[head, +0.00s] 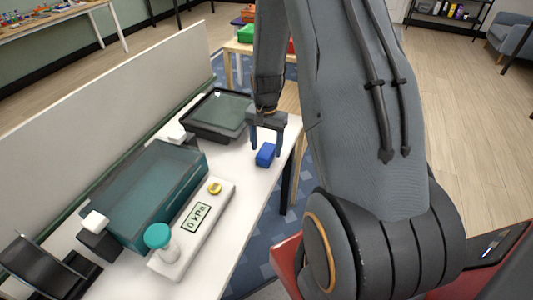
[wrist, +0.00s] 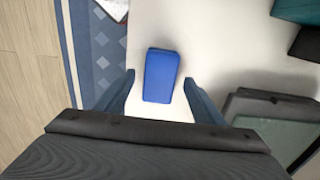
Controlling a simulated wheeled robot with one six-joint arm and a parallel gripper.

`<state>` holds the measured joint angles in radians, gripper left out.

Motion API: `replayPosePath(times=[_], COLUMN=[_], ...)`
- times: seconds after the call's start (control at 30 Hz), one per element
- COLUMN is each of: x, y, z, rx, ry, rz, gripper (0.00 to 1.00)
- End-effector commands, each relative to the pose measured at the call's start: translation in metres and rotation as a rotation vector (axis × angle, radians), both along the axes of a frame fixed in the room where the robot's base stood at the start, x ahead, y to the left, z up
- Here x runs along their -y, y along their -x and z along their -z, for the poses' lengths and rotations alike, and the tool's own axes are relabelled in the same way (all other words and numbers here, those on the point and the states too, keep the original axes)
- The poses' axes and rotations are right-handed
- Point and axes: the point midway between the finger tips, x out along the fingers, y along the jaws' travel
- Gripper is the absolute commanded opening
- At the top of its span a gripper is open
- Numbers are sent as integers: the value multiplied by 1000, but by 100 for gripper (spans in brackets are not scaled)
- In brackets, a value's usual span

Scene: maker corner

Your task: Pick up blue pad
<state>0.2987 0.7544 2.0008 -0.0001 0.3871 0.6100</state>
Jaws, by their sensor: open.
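The blue pad (head: 266,154) is a small blue block lying on the white table near its right edge in the head view. In the wrist view the blue pad (wrist: 161,76) lies between and just beyond the two fingers. My gripper (head: 266,150) is open and empty, directly over or behind the pad, with its fingers pointing down. In the wrist view my gripper (wrist: 160,88) has one finger on each side of the pad's line, with gaps on both sides. I cannot tell the exact height of the fingertips above the table.
A black-rimmed tray (head: 188,130) stands left of the pad. A teal translucent box (head: 150,190) and a white gauge unit reading 0 kPa (head: 215,205) with a teal knob (head: 158,236) stand nearer. A low partition runs along the table's left side. Bare table surrounds the pad.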

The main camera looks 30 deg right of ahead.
Motion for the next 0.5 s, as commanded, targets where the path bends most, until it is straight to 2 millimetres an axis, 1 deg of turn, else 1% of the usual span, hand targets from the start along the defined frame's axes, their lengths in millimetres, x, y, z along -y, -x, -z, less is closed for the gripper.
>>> replayPosePath(times=[0.2, 0.33, 0.5], x=[1, 1, 1], y=[1, 0, 0], z=[22, 27, 28], rx=[-1, 0, 1], ry=[0, 0, 1], rz=[0, 0, 0], gripper=[62, 62, 62])
